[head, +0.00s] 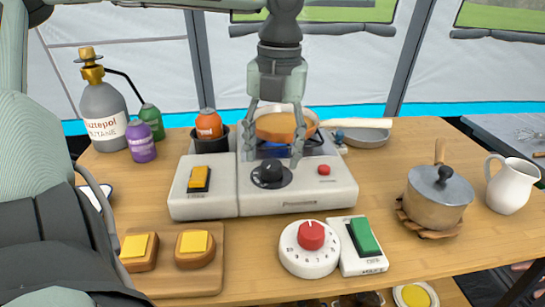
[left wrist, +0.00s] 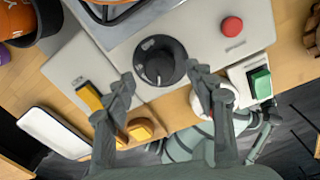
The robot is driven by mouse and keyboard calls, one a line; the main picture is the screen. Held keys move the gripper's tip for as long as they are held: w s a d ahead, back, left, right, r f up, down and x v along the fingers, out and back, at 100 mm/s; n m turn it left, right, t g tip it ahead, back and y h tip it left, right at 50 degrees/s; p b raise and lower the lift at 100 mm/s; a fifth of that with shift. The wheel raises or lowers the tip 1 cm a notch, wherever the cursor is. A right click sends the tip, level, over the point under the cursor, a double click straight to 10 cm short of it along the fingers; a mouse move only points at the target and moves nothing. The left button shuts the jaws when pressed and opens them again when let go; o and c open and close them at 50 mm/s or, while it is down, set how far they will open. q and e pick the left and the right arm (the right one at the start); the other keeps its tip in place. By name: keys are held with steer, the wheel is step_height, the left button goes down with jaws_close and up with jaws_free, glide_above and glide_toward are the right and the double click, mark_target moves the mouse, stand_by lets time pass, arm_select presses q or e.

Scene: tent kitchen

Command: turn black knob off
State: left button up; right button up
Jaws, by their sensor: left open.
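The black knob (head: 271,173) is on the front of the white stove (head: 310,192), between a yellow switch (head: 199,178) and a small red button (head: 324,170). In the left wrist view the round black knob (left wrist: 160,60) has pale markings around it. My left gripper (head: 270,160) comes down from above, open, with its fingers spread to either side of the knob. In the left wrist view the left gripper's (left wrist: 161,78) fingertips show apart, with a gap between each and the knob. I cannot make out my right gripper.
A pan (head: 275,126) with a pale handle sits on the burner behind the knob. A white timer (head: 308,255) with a red knob and a green switch (head: 363,237) stand in front of the stove. A lidded pot (head: 437,200) is at right, a bread board (head: 207,276) at front left.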

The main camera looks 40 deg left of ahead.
arm_select(q)
steer(key=shift+f, duration=1.15)
arm_select(e)
steer(key=shift+f, duration=0.35)
arm_select(q)
steer(key=shift+a, duration=0.1)
steer(key=shift+c, duration=0.2)
steer(key=c, duration=1.1)
arm_select(e)
steer(key=shift+w+r, duration=0.1)
steer(key=shift+r, duration=0.05)
